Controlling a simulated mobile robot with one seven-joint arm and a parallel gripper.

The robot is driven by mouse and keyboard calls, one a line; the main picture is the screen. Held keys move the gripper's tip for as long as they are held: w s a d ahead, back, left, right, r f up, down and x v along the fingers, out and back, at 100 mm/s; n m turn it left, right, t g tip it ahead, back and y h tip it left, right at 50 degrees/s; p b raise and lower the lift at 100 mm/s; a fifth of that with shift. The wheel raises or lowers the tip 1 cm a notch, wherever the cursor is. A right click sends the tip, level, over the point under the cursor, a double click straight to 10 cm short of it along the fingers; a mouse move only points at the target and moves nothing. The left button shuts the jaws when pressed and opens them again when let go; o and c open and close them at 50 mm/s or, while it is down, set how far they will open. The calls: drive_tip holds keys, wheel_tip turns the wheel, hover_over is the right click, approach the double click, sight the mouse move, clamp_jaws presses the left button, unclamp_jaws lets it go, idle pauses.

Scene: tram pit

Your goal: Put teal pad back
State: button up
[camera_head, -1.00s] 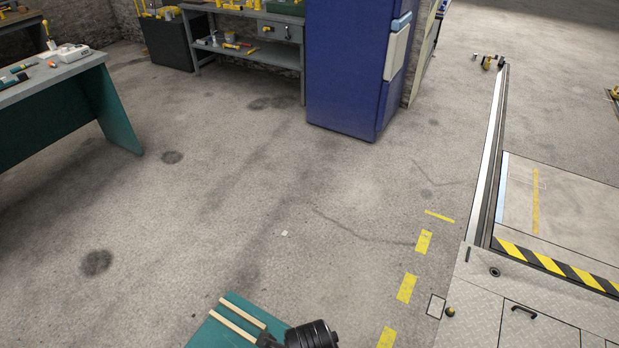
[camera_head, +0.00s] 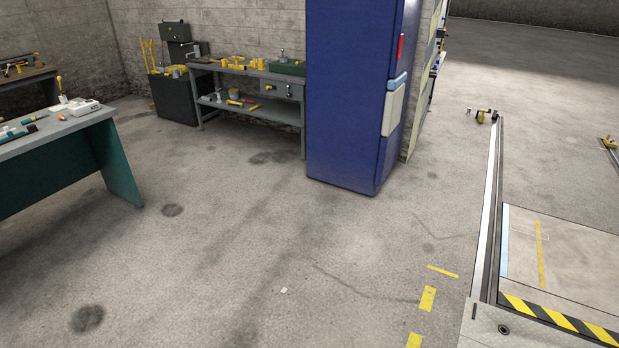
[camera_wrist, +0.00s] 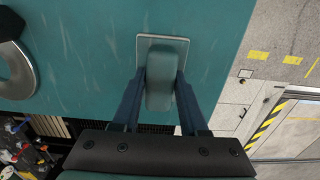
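In the wrist view a teal pad (camera_wrist: 164,80), a rounded block, stands between the two fingers of my gripper (camera_wrist: 160,82). The fingertips close in on its two sides and appear to be shut on it. A thin pale-rimmed square plate (camera_wrist: 159,39) lies behind the pad. Beyond it is a scratched teal surface (camera_wrist: 80,60). I cannot tell whether the pad touches the plate or is part of it. My gripper and the pad do not show in the head view.
A teal-sided bench (camera_head: 75,160) with tools is at left, a grey workbench (camera_head: 245,72) at the back. A blue cabinet (camera_head: 350,100) stands in the middle. At right are a rail (camera_head: 488,215) and a yellow-black striped edge (camera_head: 560,318). The floor between is clear.

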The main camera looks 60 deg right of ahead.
drive_tip(key=o, duration=0.3)
drive_tip(key=shift+o, duration=0.2)
wheel_tip(320, 180, up, 13)
drive_tip(key=b, duration=0.2)
drive_tip(key=shift+s+d, duration=0.15)
drive_tip(key=shift+s, duration=0.3)
